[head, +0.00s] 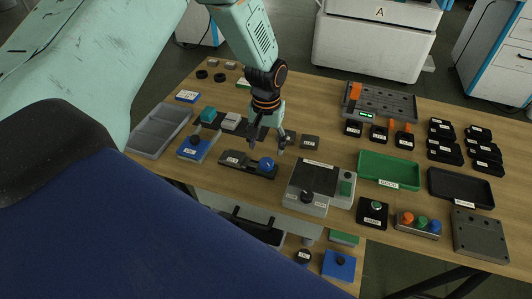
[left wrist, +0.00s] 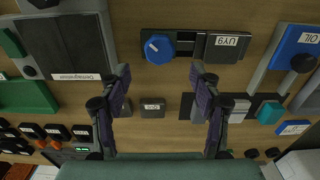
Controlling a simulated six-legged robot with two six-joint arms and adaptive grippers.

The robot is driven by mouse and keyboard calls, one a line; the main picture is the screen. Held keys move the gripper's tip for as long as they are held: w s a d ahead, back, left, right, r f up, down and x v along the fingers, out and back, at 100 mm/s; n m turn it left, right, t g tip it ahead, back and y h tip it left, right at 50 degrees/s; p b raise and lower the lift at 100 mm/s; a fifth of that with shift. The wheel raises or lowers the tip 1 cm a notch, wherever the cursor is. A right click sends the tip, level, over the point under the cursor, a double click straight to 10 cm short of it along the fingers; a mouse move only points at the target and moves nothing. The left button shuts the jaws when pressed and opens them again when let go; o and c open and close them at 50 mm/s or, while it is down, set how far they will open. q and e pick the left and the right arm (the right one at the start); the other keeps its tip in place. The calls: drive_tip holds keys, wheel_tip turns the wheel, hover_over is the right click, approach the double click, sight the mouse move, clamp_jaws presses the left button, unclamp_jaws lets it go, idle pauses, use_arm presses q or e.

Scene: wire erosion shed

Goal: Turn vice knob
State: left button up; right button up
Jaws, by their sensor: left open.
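A round blue knob (head: 266,164) with a white mark sits on a dark, low device (head: 236,160) labelled UY9, which looks like the vice. In the left wrist view the knob (left wrist: 159,48) lies between and just beyond my fingertips, with the UY9 block (left wrist: 226,45) to its right. My left gripper (head: 271,140) is open and empty, pointing down above and behind the knob. Its two fingers (left wrist: 160,76) are spread wide and appear apart from the knob. My right gripper is not in view.
A grey machine with a dark top (head: 310,181) stands right of the knob. A small black labelled block (head: 310,142) lies behind it. A teal and grey piece (head: 208,115) and a blue box (head: 197,148) are left. A green tray (head: 389,171) is further right.

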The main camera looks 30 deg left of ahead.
sight(266, 162)
use_arm(q)
wheel_tip(266, 162, down, 6)
drive_tip(key=shift+f, duration=0.15)
drive_tip(key=shift+d, duration=0.1)
drive_tip(key=shift+s, duration=0.1)
drive_tip(key=shift+c, duration=0.7)
drive_tip(key=c, duration=1)
idle(0.4)
drive_tip(key=o, duration=1.1)
drive_tip(key=shift+o, duration=0.2)
